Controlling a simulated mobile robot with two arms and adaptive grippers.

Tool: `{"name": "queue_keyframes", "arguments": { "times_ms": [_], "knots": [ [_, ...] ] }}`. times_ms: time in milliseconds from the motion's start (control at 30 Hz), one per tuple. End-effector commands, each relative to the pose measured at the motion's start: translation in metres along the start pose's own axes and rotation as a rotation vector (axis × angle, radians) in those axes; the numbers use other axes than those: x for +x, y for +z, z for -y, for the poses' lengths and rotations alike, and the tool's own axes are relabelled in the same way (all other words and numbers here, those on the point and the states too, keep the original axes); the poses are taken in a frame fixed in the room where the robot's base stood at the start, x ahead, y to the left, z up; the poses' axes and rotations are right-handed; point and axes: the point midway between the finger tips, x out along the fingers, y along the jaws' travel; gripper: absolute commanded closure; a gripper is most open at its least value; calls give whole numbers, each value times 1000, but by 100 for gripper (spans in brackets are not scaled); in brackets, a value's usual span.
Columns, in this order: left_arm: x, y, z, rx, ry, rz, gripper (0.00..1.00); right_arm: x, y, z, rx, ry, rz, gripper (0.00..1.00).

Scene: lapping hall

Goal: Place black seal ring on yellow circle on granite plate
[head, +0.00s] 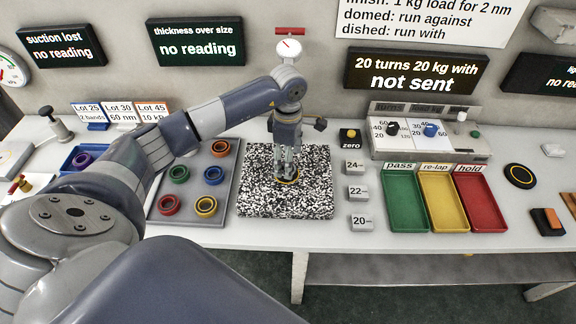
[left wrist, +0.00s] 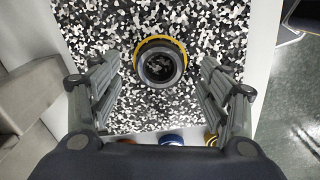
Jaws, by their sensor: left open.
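The black seal ring (left wrist: 160,84) lies on the speckled black-and-white granite plate (head: 255,205), over the yellow circle (left wrist: 150,41). In the left wrist view, yellow shows along the ring's upper edge and sides; none shows along its lower edge. My left gripper (head: 287,172) is open above the plate. In the left wrist view its fingers (left wrist: 160,88) stand on either side of the ring, with a gap on each side. In the head view the fingers partly hide the ring and circle. My right gripper is not in view.
A grey tray (head: 190,190) with several coloured rings lies left of the plate. Blocks marked 24, 22 and 20 (head: 361,222) stand to its right. Beyond are green, yellow and red trays (head: 480,200) and a black disc with a yellow ring (head: 520,176). A gauge (head: 288,48) stands behind.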

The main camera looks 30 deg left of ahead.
Motion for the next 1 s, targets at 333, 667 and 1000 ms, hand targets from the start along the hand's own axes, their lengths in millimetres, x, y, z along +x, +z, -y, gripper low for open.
{"name": "queue_keyframes", "arguments": {
  "times_ms": [333, 667, 1000],
  "knots": [
    [-70, 0, -1, 0, 4, 1, 30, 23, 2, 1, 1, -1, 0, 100],
    [-90, 0, 0, 0, 0, 0, 30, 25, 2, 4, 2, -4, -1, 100],
    [-89, 0, 0, 0, 0, 0, 30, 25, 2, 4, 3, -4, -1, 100]
  ]
}}
